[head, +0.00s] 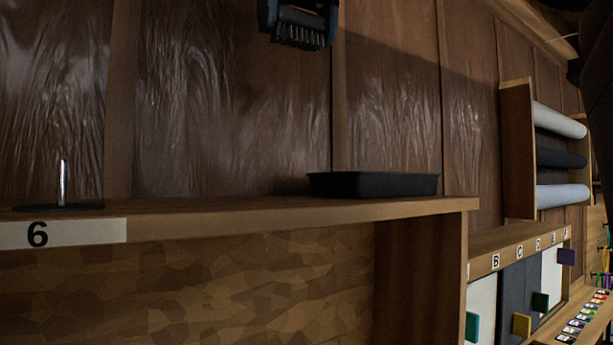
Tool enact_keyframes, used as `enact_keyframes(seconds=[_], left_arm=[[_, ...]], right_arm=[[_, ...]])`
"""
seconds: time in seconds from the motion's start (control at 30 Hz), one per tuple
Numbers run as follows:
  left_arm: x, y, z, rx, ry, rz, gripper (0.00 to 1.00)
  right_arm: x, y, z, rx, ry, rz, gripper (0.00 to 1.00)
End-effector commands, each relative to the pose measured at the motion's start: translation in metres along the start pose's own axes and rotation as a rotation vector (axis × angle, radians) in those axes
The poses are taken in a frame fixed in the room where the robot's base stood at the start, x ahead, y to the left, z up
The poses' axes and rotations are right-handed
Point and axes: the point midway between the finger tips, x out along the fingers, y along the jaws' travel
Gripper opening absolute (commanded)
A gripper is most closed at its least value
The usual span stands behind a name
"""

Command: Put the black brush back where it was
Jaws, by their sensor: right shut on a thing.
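The black brush (303,38) is at the top edge of the head view, bristles pointing down. It hangs in the air in front of the wood panelling, above the shelf (250,215) in the picture. My right gripper (298,12) is shut on the brush, and its upper part is cut off by the picture edge. A shallow black tray (375,185) sits on the shelf, lower right of the brush. Its inside is hidden from this low angle. My left gripper is not in view.
A metal peg on a dark base (63,183) stands on the shelf at left, above a white label "6" (62,234). The shelf is bare between peg and tray. At right are fabric rolls (560,158), lettered panels (515,290) and several coloured spools or cards (583,318).

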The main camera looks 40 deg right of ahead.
Motion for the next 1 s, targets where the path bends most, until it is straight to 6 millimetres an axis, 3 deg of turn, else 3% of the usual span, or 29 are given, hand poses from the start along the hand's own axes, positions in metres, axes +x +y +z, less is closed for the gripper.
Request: enact_keyframes(seconds=[0.1, 0.37, 1.0], left_arm=[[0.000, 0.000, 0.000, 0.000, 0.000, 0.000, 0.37], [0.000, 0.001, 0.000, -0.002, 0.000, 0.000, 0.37], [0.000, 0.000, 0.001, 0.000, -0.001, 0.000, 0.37]], right_arm=[[0.004, -0.020, 0.007, 0.025, -0.003, 0.002, 0.45], [0.006, -0.017, 0.007, -0.046, -0.002, 0.005, 0.45], [0.053, -0.017, 0.006, -0.048, 0.000, 0.003, 0.45]])
